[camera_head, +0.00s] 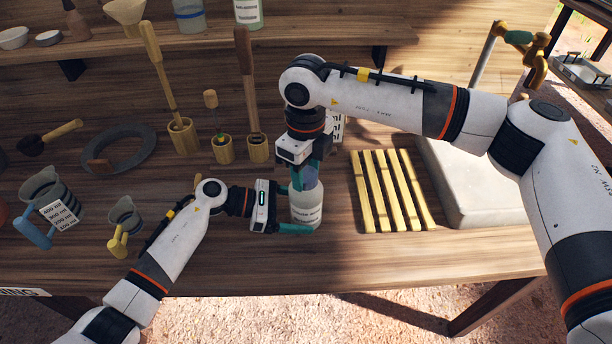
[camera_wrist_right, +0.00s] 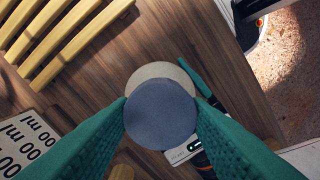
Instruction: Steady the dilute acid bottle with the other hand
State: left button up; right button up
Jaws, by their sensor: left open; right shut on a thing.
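The dilute acid bottle (camera_head: 307,212), pale with a printed label, stands upright near the table's front edge. My right gripper (camera_head: 308,172) comes down from above and is shut on its blue-grey stopper (camera_head: 310,181). In the right wrist view the round stopper top (camera_wrist_right: 160,116) sits between the teal fingers, with the pale bottle shoulder (camera_wrist_right: 158,71) showing behind it. My left gripper (camera_head: 298,208) is open and comes from the left at bottle height. One finger lies along the bottle's front side; the other is partly hidden. I cannot tell whether either touches the glass.
A yellow slatted rack (camera_head: 390,190) lies to the right, beside a pale stone basin (camera_head: 465,185). A measuring jug (camera_head: 50,200) and a smaller jug (camera_head: 124,216) stand at left. Wooden holders with tools (camera_head: 183,138) stand behind. A labelled white card (camera_wrist_right: 28,140) is close to my right gripper.

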pick_arm(q)
jog(key=shift+d, duration=0.2)
jog(key=c, duration=0.8)
jog(key=shift+c, duration=0.7)
jog(key=shift+f, duration=0.2)
pick_arm(e)
jog(key=o, duration=0.6)
